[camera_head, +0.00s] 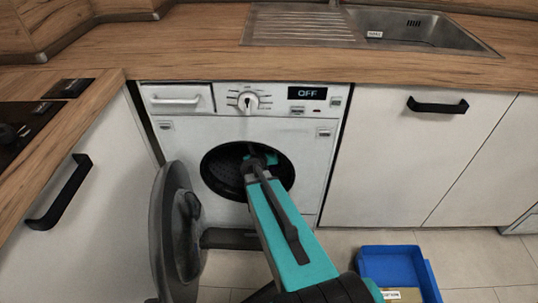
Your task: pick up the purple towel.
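No purple towel shows in this view. The white washing machine (305,150) stands under the counter, its display reading OFF. Its round dark door (172,235) is swung open to the left. My teal and black arm reaches forward from the bottom, with my gripper (256,160) at the round drum opening (222,172). The gripper is small and dark against the drum, so I cannot tell whether its fingers are open or shut or hold anything. My arm and gripper hide part of the drum interior.
A blue bin (392,254) with a labelled tan item inside sits on the floor at the right. White cabinets with black handles flank the machine. The wooden counter (190,50) holds a metal sink (425,28). Tiled floor is free right of the bin.

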